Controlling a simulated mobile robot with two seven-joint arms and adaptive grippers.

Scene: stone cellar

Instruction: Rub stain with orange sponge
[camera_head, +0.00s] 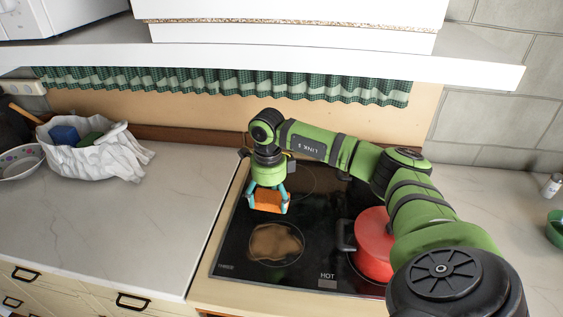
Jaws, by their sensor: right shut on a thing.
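My right gripper (268,202) is shut on the orange sponge (270,199). It holds the sponge over the black cooktop (318,238), just behind the stain as seen in the head view. The stain (276,243) is a brown irregular patch on the front left burner. Whether the sponge touches the glass is hard to tell; it appears a little above it. My left gripper is not in view.
A red pot (371,242) with a dark handle stands on the cooktop to the right, partly behind my right arm. A white bag (97,157) with blue and green items and a bowl (20,163) stand at the left. The marble counter (150,215) left of the cooktop is clear.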

